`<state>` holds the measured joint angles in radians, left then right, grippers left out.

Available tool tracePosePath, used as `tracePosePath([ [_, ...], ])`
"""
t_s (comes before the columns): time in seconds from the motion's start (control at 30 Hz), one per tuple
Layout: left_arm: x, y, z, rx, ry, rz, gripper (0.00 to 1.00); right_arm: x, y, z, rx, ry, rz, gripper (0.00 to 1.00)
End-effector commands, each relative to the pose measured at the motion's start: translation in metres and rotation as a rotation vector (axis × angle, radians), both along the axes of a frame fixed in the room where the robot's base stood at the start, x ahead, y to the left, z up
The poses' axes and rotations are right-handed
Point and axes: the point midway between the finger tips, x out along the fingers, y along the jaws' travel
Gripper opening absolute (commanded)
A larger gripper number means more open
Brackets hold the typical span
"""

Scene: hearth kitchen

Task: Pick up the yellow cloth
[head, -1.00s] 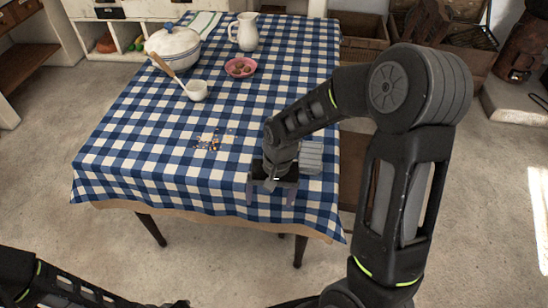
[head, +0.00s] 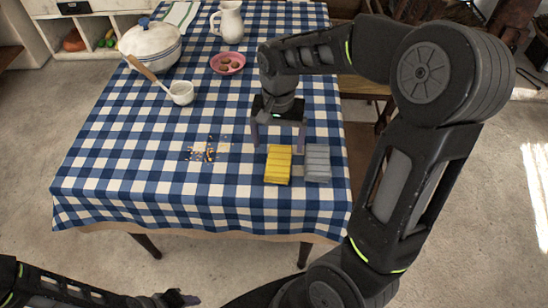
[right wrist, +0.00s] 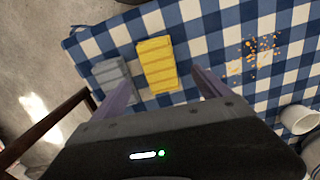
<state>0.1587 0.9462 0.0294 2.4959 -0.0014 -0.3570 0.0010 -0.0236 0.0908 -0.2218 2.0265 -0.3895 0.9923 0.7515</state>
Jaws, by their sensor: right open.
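The folded yellow cloth (head: 279,164) lies on the checked tablecloth near the table's front edge, left of a folded grey cloth (head: 317,163). My right gripper (head: 279,143) is open and empty, just behind the yellow cloth and above the table. In the right wrist view the yellow cloth (right wrist: 158,64) shows beyond and between the two fingers, with the grey cloth (right wrist: 112,76) beside it at left. No contact with the yellow cloth shows. My left gripper (head: 180,299) is low at the bottom edge, away from the table; its jaws are not clear.
Crumbs (head: 208,152) lie left of the yellow cloth. A white pot (head: 150,48), a ladle (head: 181,92), a pink bowl (head: 227,63) and a white jug (head: 229,22) stand farther back. The front left of the checked table (head: 110,185) is clear.

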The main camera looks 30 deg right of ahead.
Motion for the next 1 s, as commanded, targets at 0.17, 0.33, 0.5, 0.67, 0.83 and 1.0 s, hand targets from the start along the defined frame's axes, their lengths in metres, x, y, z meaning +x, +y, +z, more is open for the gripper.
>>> tracePosePath([
  [0.17, 0.000, 0.000, 0.000, 0.000, 0.000, 0.000, 0.40, 0.000, 0.000, -0.002, 0.001, 0.001, 0.001, 0.87],
  [0.33, 0.000, 0.000, 0.000, 0.000, -0.001, 0.000, 0.40, 0.000, 0.000, -0.018, 0.001, 0.002, 0.002, 0.87],
  [0.5, 0.000, 0.000, 0.000, 0.000, -0.001, 0.000, 0.40, 0.000, 0.000, -0.027, 0.001, -0.001, 0.001, 0.87],
  [0.67, 0.000, 0.000, 0.000, 0.000, -0.001, 0.000, 0.40, 0.001, 0.000, -0.026, 0.001, -0.001, 0.002, 0.87],
  [0.83, 0.000, 0.000, 0.001, 0.000, -0.001, 0.000, 0.40, 0.000, -0.001, -0.033, 0.001, 0.002, 0.001, 0.87],
  [1.0, 0.000, 0.000, 0.005, 0.000, 0.000, 0.000, 0.40, 0.001, -0.004, -0.057, 0.000, 0.005, 0.002, 0.87],
])
